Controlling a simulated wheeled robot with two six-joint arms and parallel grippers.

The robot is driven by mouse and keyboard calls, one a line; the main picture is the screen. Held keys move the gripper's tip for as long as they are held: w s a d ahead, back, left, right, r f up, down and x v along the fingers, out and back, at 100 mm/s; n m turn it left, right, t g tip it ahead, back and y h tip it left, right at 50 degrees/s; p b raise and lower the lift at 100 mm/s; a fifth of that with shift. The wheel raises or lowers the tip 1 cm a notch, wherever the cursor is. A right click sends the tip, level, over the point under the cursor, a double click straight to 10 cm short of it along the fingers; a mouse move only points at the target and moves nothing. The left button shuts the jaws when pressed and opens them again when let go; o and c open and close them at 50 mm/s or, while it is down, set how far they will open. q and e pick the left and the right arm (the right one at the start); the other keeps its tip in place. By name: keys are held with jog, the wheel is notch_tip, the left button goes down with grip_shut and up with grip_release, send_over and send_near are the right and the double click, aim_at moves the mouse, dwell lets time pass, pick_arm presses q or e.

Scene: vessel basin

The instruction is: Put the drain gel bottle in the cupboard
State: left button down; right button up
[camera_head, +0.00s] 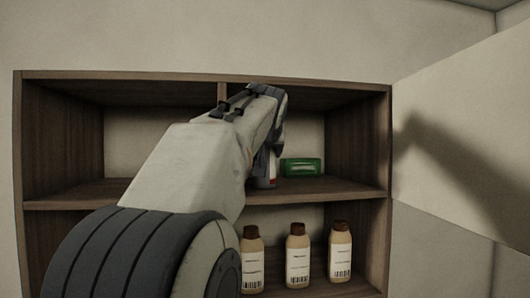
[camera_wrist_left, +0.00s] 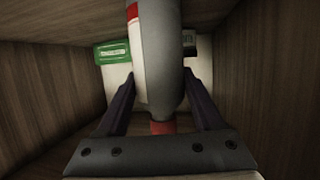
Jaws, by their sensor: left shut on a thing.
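The bottle in my left gripper is grey with a white and red label and a red cap (camera_wrist_left: 162,127); I take it to be the drain gel bottle (camera_wrist_left: 163,60). In the head view only its lower part (camera_head: 266,183) shows below my gripper, at the upper shelf; whether it touches the shelf I cannot tell. My left gripper (camera_wrist_left: 163,88) is shut on it, one finger on each side, inside the right upper compartment of the cupboard (camera_head: 357,191). In the head view my arm hides most of gripper and bottle. My right gripper is not in view.
A green box (camera_head: 302,168) lies just right of the bottle; it also shows in the wrist view (camera_wrist_left: 112,51). A dark-labelled item (camera_wrist_left: 190,44) stands behind the bottle. Three brown-capped bottles (camera_head: 297,258) stand on the lower shelf. A pale door panel (camera_head: 465,130) is at the right.

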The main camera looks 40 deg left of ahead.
pick_arm(q)
jog(key=shift+c, duration=0.2)
grip_release()
jog(key=shift+r+p, duration=0.2)
jog(key=shift+p, duration=0.15)
jog(key=b+v, duration=0.3)
jog(key=v, duration=0.9)
jog(key=shift+b, duration=0.35)
jog(key=shift+d+f, duration=0.1)
jog(key=shift+f, duration=0.05)
